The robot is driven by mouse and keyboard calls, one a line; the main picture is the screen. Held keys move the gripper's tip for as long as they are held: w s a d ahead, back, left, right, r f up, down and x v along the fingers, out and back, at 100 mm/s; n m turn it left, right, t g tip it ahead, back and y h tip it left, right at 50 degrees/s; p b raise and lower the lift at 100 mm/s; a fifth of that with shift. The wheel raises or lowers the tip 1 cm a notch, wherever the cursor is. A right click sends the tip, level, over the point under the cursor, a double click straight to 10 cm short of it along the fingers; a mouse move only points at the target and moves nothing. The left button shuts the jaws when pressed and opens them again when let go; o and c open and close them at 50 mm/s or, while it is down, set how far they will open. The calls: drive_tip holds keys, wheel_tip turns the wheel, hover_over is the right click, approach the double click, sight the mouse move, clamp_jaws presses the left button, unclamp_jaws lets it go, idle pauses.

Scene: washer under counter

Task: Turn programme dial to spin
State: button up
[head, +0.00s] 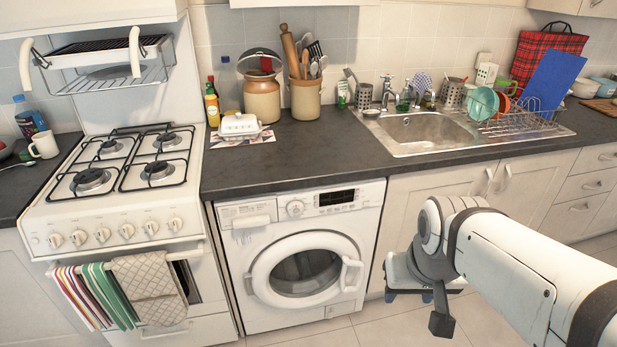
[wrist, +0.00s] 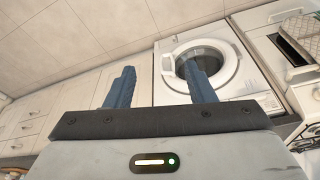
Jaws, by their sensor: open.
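The programme dial (head: 295,209) is a round white knob on the top panel of the white washing machine (head: 354,225), left of a dark display (head: 336,197). Its pointer setting is too small to read. My gripper (wrist: 160,85) is open and empty, with two blue fingers apart. In the head view it hangs low and right of the washer, partly hidden behind my arm, apart from the dial. In the wrist view the washer (wrist: 163,75) appears upside down beyond the right finger. I cannot make out the dial there.
The round washer door (head: 305,272) looks closed, with a handle at its right. A cooker (head: 110,225) with hanging towels stands left of the washer. The dark worktop (head: 300,155) overhangs above the panel. Cupboards (head: 430,195) stand to the right. The floor before the washer looks clear.

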drive_tip(key=o, duration=0.5)
drive_tip(key=w+a+f+t+b, duration=0.1)
drive_tip(key=w+f+b, duration=0.1)
drive_tip(key=w, duration=0.2)
drive_tip(key=w+a+f+t+b, duration=0.1)
drive_tip(key=w+f+b, duration=0.2)
drive_tip(key=w, duration=0.2)
drive_tip(key=w+a+f+t+b, duration=0.1)
drive_tip(key=w+f+b, duration=0.1)
drive_tip(key=w, duration=0.2)
drive_tip(key=shift+w+a+f+t+y, duration=0.2)
drive_tip(key=shift+f+t+y, duration=0.1)
drive_tip(key=shift+t, duration=0.1)
drive_tip(key=shift+c, duration=0.2)
drive_tip(key=t+y+b, duration=0.3)
drive_tip(key=t+b, duration=0.7)
drive_tip(key=b, duration=0.6)
approach(297, 211)
drive_tip(key=d+r, duration=0.2)
drive_tip(key=d, duration=0.4)
drive_tip(key=w+a+f+n+t+y+b, duration=0.1)
drive_tip(key=w+a+f+t+y+b, duration=0.15)
drive_tip(key=a+f+t+b, duration=0.35)
drive_tip(key=shift+g+y, duration=0.25)
drive_tip(key=shift+g, duration=0.45)
drive_tip(key=b+x, duration=0.1)
drive_tip(key=x, duration=0.5)
drive_tip(key=shift+w+r+b, duration=0.1)
drive_tip(key=shift+r+b, duration=0.15)
drive_tip(key=shift+b, duration=0.05)
